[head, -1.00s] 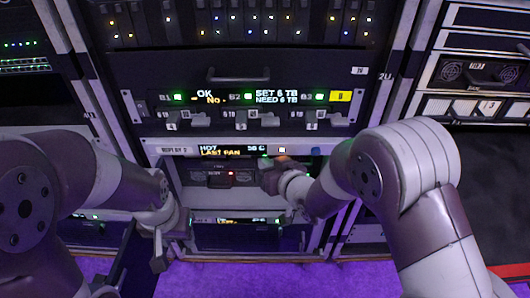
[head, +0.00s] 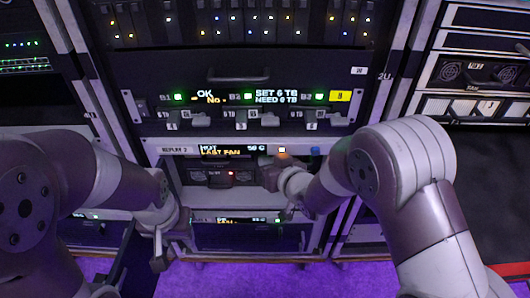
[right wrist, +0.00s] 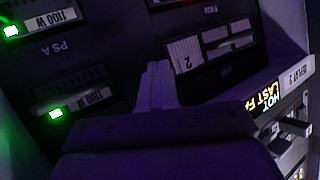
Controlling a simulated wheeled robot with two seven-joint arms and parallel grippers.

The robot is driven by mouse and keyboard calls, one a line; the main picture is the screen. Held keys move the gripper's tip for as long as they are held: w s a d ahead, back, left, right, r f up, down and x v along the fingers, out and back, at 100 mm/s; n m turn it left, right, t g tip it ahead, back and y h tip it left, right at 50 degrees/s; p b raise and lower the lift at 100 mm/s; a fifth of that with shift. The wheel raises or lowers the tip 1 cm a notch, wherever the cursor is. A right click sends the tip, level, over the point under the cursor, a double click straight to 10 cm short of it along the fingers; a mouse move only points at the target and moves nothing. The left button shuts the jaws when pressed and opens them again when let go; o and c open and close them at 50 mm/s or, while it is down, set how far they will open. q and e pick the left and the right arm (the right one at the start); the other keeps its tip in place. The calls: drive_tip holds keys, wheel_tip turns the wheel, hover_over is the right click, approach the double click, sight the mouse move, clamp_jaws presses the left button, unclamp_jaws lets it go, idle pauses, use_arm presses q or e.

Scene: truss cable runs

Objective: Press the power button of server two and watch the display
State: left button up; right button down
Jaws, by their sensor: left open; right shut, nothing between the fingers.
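The server labelled 2 (head: 177,150) has a lit display (head: 232,151) reading "HOT", "56 C" and "LAST FAN". A white-lit square (head: 282,150) and a blue square (head: 315,151) sit right of the display; I cannot tell which control is the power button. Contact cannot be told. The right wrist view shows its closed fingers (right wrist: 156,84) and the tilted display (right wrist: 264,101). My left gripper (head: 165,252) is open and empty, low at the left.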

drive_tip(key=shift+w+r, duration=0.4)
drive_tip(key=shift+r, duration=0.15)
idle(0.4)
drive_tip(key=shift+s, duration=0.1)
drive_tip(key=shift+s+f, duration=0.3)
drive_tip(key=shift+f, duration=0.05)
drive_tip(key=s+p, duration=0.1)
drive_tip(key=s, duration=0.4)
drive_tip(key=shift+s+f, duration=0.15)
idle(0.9)
